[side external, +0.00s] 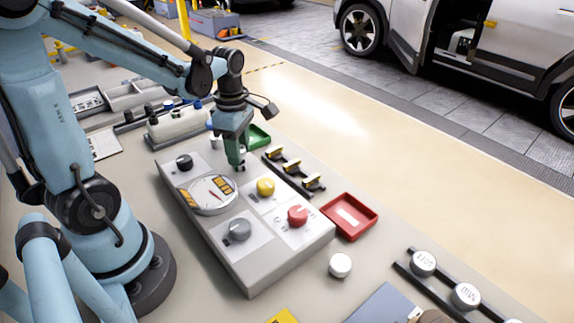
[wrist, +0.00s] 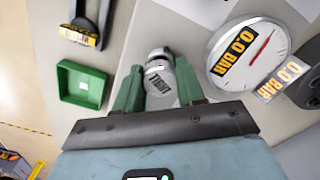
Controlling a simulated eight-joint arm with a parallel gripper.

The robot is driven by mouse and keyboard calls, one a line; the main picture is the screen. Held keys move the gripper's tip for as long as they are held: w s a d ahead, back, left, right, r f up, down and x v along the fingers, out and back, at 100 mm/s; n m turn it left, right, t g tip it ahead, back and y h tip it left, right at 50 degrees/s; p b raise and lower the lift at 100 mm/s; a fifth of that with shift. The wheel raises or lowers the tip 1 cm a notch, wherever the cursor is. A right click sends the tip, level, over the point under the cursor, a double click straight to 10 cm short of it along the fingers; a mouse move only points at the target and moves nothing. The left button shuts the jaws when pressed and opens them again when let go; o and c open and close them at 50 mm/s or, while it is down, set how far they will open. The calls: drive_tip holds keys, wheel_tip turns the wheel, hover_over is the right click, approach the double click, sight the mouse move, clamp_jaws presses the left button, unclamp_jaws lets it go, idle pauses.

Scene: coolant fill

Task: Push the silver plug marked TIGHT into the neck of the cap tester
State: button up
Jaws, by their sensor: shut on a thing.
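The silver plug marked TIGHT (wrist: 160,86) is between the green fingers of my gripper (wrist: 159,68) in the wrist view, its lettering facing the camera. My gripper (side external: 239,164) is shut on it. In the side view it points down over the far edge of the cap tester (side external: 248,273), beside the round gauge (side external: 213,195). The gauge also shows in the wrist view (wrist: 248,48), with 0.0 BAR on its label. The tester's neck is hidden or not distinguishable behind the fingers and plug, so I cannot tell whether the plug touches it.
A green tray (side external: 259,137) and a red tray (side external: 349,217) lie beyond the tester. Yellow (side external: 265,187), red (side external: 297,214) and grey (side external: 237,230) knobs stand on its top.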

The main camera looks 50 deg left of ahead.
drive_tip(key=shift+f, duration=0.85)
drive_tip(key=o, duration=1.1)
drive_tip(key=shift+r, duration=0.2)
wheel_tip(320, 180, up, 12)
drive_tip(key=shift+f, duration=0.1)
drive_tip(key=shift+f, duration=0.2)
drive_tip(key=c, duration=0.4)
wheel_tip(320, 180, down, 2)
drive_tip(key=n, duration=0.3)
drive_tip(key=shift+a+f+n, duration=0.1)
drive_tip(key=shift+f+n, duration=0.1)
drive_tip(key=shift+n, duration=0.1)
clamp_jaws()
drive_tip(key=shift+f, duration=3)
